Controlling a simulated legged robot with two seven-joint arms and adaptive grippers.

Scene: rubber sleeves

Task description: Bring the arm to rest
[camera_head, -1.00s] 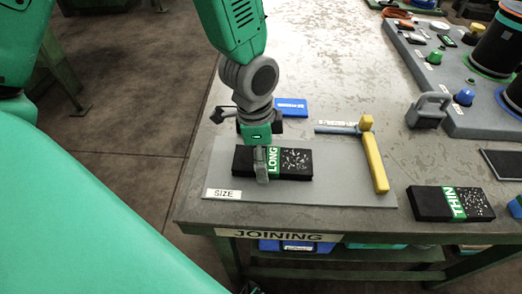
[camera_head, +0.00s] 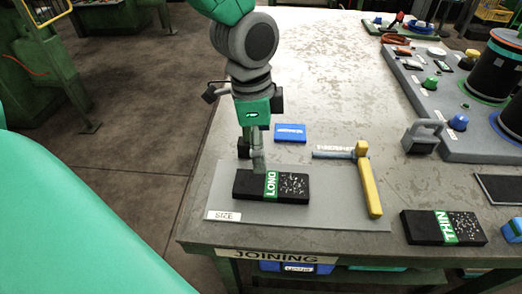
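My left gripper (camera_head: 259,168) points down from the top of the view. Its grey fingertips are at the back edge of a black block with a green LONG label (camera_head: 271,187). I cannot tell whether they touch it. The fingers show as one narrow strip, so their opening is unclear. The block lies flat on a grey board marked SIZE (camera_head: 300,212). My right gripper is not in view.
A yellow bar tool (camera_head: 369,185) lies on the board's right part. A blue box (camera_head: 291,133) sits behind the board. A black THIN block (camera_head: 444,228), a grey padlock-shaped piece (camera_head: 422,138) and a grey fixture panel (camera_head: 455,100) stand right. The back middle of the table is clear.

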